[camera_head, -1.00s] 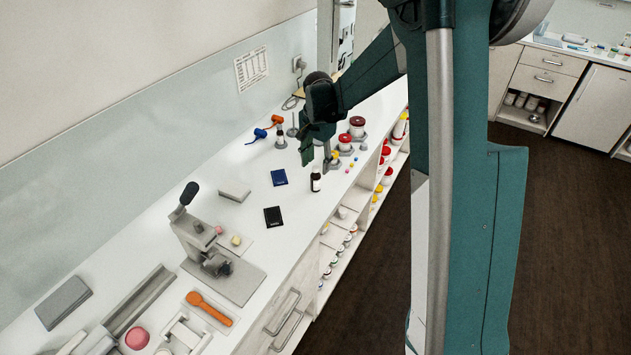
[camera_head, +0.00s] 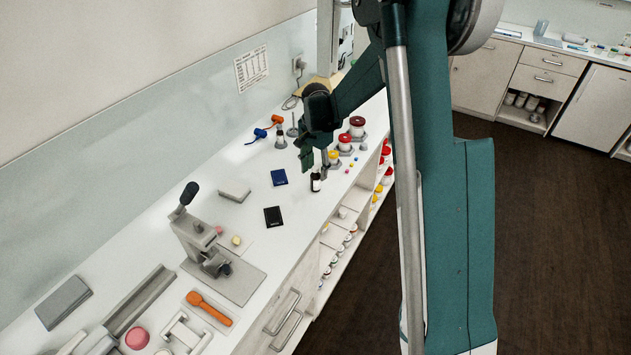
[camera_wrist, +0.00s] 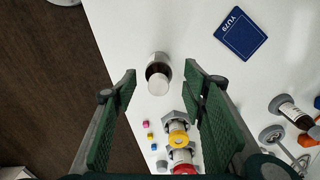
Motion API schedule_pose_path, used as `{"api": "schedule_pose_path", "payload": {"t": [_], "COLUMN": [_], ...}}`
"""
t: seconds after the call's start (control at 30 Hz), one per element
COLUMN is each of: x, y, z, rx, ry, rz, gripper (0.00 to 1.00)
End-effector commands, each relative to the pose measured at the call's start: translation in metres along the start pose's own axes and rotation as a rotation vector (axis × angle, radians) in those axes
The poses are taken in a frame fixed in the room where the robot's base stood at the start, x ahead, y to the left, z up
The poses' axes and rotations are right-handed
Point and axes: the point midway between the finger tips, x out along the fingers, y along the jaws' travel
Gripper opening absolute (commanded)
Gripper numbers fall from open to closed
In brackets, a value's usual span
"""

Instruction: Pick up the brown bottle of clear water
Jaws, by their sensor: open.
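A small dark brown bottle with a white cap and pale label (camera_head: 315,183) stands upright near the front edge of the white counter. In the wrist view the bottle (camera_wrist: 158,72) is seen from above, just beyond and between the fingertips. My gripper (camera_wrist: 160,92) is open, with one green finger on each side and nothing held. Clear space shows between the bottle and both fingers. A second brown bottle with a white label (camera_wrist: 293,112) is at the right in the wrist view. The contents of either bottle cannot be read.
Yellow-topped (camera_wrist: 178,138) and red-topped jars stand close behind the bottle, with small coloured pieces beside them. A blue booklet (camera_head: 279,177) and black booklet (camera_head: 273,217) lie flat. A lever press (camera_head: 205,245) stands nearer. The counter's front edge is close to the bottle.

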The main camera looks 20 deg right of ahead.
Motion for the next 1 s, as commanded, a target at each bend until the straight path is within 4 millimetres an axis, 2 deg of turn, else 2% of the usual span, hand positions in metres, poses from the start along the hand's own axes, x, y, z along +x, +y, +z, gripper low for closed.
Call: {"api": "schedule_pose_path", "payload": {"t": [0.17,0.63,1.0], "x": [0.012,0.017,0.053], "y": [0.000,0.000,0.002], "z": [0.000,0.001,0.003], "rx": [0.000,0.000,0.000], "ry": [0.000,0.000,0.000], "rz": [0.000,0.000,0.000], "gripper": [0.42,0.42,0.42]}}
